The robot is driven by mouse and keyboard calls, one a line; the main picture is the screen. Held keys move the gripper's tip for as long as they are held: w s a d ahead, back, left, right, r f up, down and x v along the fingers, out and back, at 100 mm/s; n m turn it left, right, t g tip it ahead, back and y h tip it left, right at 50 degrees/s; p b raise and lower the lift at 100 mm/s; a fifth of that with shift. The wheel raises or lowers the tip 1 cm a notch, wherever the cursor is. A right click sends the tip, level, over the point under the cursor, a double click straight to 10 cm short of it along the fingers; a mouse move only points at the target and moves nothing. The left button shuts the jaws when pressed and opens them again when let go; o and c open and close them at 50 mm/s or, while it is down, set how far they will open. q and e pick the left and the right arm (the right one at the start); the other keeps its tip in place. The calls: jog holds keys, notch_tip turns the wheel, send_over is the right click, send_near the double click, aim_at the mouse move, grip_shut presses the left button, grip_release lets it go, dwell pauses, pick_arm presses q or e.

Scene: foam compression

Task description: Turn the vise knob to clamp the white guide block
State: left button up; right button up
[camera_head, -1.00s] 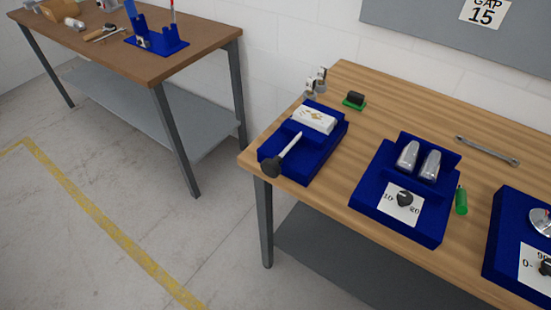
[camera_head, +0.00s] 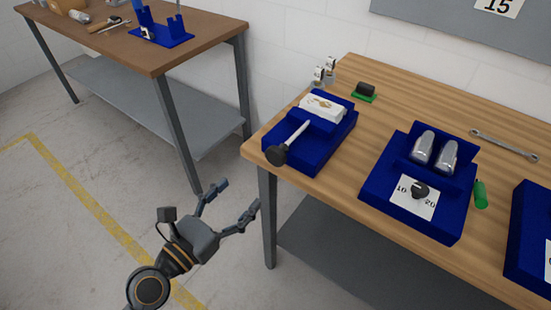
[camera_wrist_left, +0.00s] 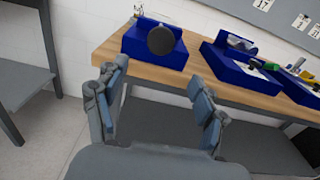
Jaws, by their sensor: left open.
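The blue vise (camera_head: 318,137) stands at the left end of the wooden table. The white guide block (camera_head: 323,107) sits in its top, with a tan marking on it. The dark round vise knob (camera_head: 277,155) is at the front end of a pale rod that slopes down toward the table's edge. My left gripper (camera_head: 238,199) is open and empty, in front of the table's left end and apart from the knob. In the left wrist view the knob (camera_wrist_left: 161,40) faces me beyond the open fingers (camera_wrist_left: 158,100). The guide block is not clear there. My right gripper is not seen.
A second blue fixture (camera_head: 412,220) with two metal cylinders and a dial stands to the right, beside a green cylinder (camera_head: 481,194). A wrench (camera_head: 503,146) lies behind. The wooden table's front edge (camera_head: 253,153) is near. A brown table (camera_head: 130,51) stands at the left.

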aim_at(273, 159)
pick_arm(q)
jog(key=p+x, duration=0.2)
jog(key=x, duration=1.1)
jog(key=shift+w+d+r, duration=0.15)
jog(key=shift+w+d, duration=0.1)
jog(key=shift+w, duration=0.05)
jog(key=c, duration=1.2)
